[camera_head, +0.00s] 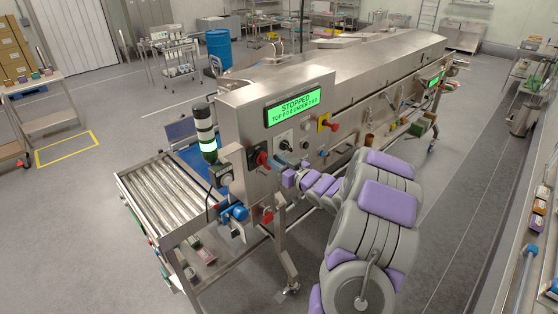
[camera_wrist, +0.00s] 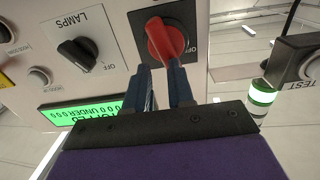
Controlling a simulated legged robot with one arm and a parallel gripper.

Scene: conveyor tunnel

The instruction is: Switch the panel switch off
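The control panel (camera_head: 235,115) is a steel face with a green screen (camera_head: 292,108) reading STOPPED. A red rotary switch (camera_wrist: 168,40) sits on a dark plate with an OFF mark beside it in the wrist view; its handle is tilted. It also shows at the panel's lower left in the head view (camera_head: 261,158). My gripper (camera_wrist: 160,68) points at the red switch with its two dark fingers apart, a gap showing between them. The fingertips are close to the handle; I cannot tell whether they touch it. No object is held.
A black LAMPS knob (camera_wrist: 77,53) is beside the red switch. A TEST box (camera_wrist: 305,62) and a lit stack light (camera_wrist: 262,97) are on the other side. A yellow-backed red button (camera_head: 326,123) is further right. A roller conveyor (camera_head: 165,192) extends left.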

